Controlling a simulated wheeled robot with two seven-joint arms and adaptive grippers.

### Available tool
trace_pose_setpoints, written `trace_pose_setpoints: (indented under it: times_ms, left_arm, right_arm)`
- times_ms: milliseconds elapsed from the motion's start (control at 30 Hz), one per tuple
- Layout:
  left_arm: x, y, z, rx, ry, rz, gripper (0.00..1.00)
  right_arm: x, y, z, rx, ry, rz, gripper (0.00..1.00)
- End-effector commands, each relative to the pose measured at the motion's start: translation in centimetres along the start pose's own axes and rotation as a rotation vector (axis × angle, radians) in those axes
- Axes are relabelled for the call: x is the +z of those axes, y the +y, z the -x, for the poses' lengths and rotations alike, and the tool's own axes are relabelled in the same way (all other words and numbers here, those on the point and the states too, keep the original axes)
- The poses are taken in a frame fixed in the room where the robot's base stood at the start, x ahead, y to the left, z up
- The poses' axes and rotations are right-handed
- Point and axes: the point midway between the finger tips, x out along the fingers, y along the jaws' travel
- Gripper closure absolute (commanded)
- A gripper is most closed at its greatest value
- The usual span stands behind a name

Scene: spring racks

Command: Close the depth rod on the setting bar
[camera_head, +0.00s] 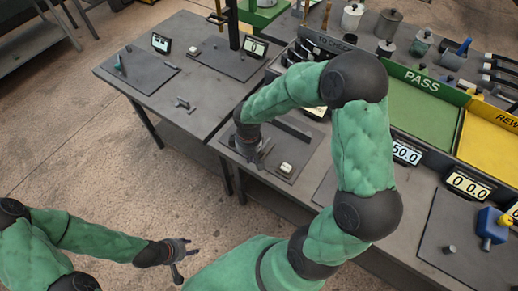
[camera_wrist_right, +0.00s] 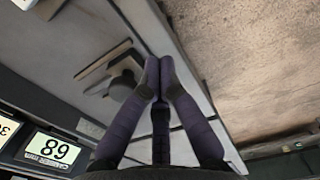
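My right gripper (camera_head: 260,154) is over the near bench, beside a dark plate with a small pale block (camera_head: 286,168) on it. In the right wrist view its dark fingers (camera_wrist_right: 158,66) meet at the tips, with no object visible between them. A long dark bar (camera_head: 293,127) lies behind the gripper; I cannot tell if it is the setting bar. In the wrist view a plate with a dark round part (camera_wrist_right: 121,88) is left of the fingers. I cannot identify the depth rod. My left gripper (camera_head: 182,258) is low, off the bench, with fingers apart and empty.
A green PASS tray (camera_head: 420,118) and a yellow tray (camera_head: 490,140) are at the right. Displays (camera_head: 406,152) stand along the bench. The wrist view shows a display (camera_wrist_right: 48,148) at lower left. Another bench (camera_head: 120,85) is at upper left, with open floor in front.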

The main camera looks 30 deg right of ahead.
Motion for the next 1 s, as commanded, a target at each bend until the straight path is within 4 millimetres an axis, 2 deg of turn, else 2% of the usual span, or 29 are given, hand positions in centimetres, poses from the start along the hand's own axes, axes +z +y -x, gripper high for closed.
trace_pose_setpoints:
  times_ms: [1000]
  left_arm:
    - [0.0, 0.1, 0.4, 0.000, 0.000, 0.000, 0.60]
  right_arm:
    - [0.0, 2.5, 0.0, 0.001, 0.000, -0.002, 1.00]
